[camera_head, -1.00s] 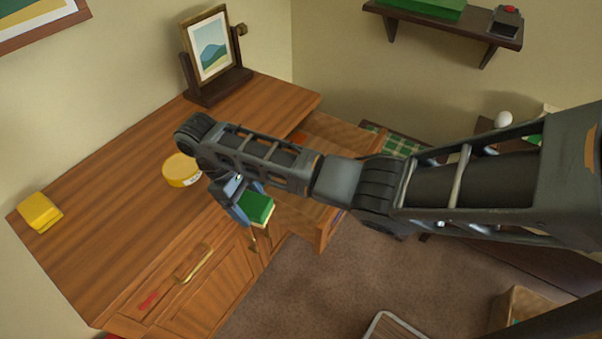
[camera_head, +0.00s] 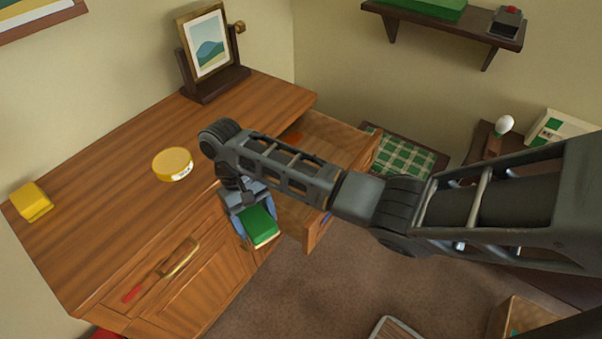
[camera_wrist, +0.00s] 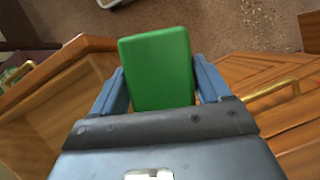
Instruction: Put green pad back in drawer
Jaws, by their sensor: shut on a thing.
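My gripper (camera_head: 249,213) is shut on the green pad (camera_head: 262,226), a small block with a green top and a pale lower side. In the wrist view the pad (camera_wrist: 158,68) sits between the two blue fingers of my gripper (camera_wrist: 160,92). The open drawer (camera_head: 340,141) juts from the right part of the wooden dresser (camera_head: 120,190). The pad hangs in front of the dresser, beside the drawer's left side. In the wrist view the drawer (camera_wrist: 62,110) is at the left. My arm hides much of the drawer's inside; an orange thing shows at its back.
A yellow round tin (camera_head: 173,164), a yellow block (camera_head: 31,201) and a framed picture stand (camera_head: 208,50) are on the dresser top. A closed drawer with a brass handle (camera_head: 178,258) is left of my gripper. A green checked seat (camera_head: 404,155) is behind the open drawer.

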